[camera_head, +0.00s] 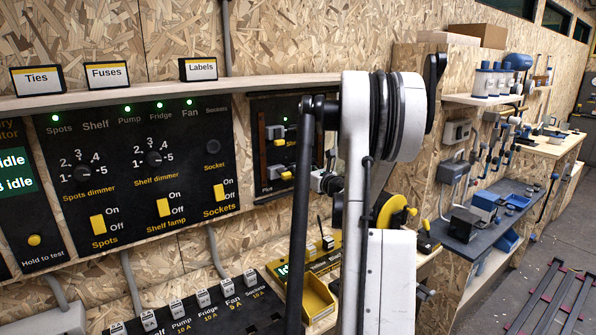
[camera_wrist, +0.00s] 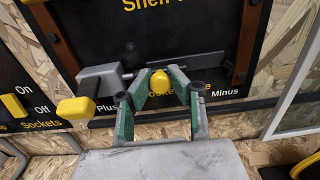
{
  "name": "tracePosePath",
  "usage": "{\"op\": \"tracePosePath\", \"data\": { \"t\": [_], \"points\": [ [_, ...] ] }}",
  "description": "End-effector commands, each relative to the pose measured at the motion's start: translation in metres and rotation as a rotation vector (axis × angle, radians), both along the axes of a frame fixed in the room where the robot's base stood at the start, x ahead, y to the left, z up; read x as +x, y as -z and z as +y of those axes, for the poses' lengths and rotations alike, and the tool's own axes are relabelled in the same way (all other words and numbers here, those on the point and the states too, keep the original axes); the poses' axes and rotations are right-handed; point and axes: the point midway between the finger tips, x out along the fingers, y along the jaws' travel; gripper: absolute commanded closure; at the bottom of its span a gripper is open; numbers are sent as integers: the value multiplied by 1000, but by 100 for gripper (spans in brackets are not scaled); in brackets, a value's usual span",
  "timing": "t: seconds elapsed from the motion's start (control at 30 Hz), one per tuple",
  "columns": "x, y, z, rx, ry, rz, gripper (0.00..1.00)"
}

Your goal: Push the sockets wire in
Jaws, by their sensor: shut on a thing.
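My gripper (camera_wrist: 160,90) shows in the wrist view, its green-padded fingers closed around a small yellow piece (camera_wrist: 159,82) in front of the black panel. I cannot tell if this piece is the end of the sockets wire; a label below it is mostly covered by the fingers. A grey block with a yellow-ended lever (camera_wrist: 90,107) is just left, above the word "Plus".
In the head view, the dimmer panel (camera_head: 140,150) is on the left; its Sockets lamp is dark and several other lamps are green. A fuse box (camera_head: 200,312) and a yellow bin (camera_head: 312,298) sit below. In the wrist view, a chipboard wall (camera_wrist: 285,55) is right of the panel.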

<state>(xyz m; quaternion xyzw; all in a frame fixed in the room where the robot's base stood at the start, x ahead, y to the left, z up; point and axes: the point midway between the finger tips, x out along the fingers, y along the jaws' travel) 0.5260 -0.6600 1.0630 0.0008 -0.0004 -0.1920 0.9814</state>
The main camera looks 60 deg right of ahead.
Motion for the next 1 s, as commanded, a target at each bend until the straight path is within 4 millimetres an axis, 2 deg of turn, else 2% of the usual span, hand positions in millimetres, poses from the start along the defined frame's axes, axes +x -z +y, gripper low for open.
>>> {"op": "tracePosePath", "data": {
  "t": [0.03, 0.07, 0.2, 0.57, 0.77, 1.0],
  "points": [
    [2, 1, 3, -1, -7, 1, 100],
    [2, 1, 3, -1, -7, 1, 81],
    [1, 1, 3, -1, -6, 1, 63],
    [-4, 0, 3, -1, -3, 1, 62],
    [-31, 0, 14, -1, -2, 1, 62],
    [-75, 0, 32, -1, -2, 1, 62]
  ]
}}
